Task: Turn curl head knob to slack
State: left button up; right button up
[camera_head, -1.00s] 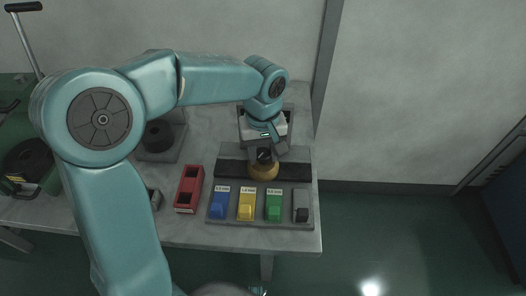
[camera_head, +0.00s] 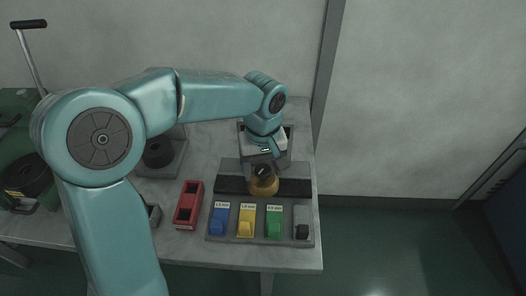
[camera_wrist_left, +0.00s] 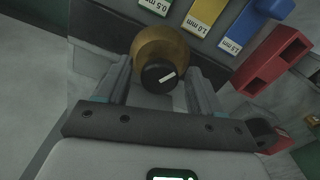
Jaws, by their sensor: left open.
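The curl head knob is a black round knob (camera_wrist_left: 160,76) with a white mark, set against a rounded brass body (camera_wrist_left: 162,45). In the head view the knob (camera_head: 262,171) and the brass body (camera_head: 265,186) sit at the middle of the dark strip on the grey fixture. My left gripper (camera_wrist_left: 157,72) is open, with one finger on each side of the knob. A gap shows between the fingers and the knob in the wrist view. In the head view the wrist hides part of the fixture behind the knob. My right gripper is not seen.
A green machine (camera_head: 20,150) stands far left. Floor at right is clear.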

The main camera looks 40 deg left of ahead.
aim_at(263, 169)
pick_arm(q)
notch_tip(263, 169, up, 16)
jog(key=p, duration=0.2)
jog(key=shift+p, duration=0.4)
jog(key=shift+f, duration=0.15)
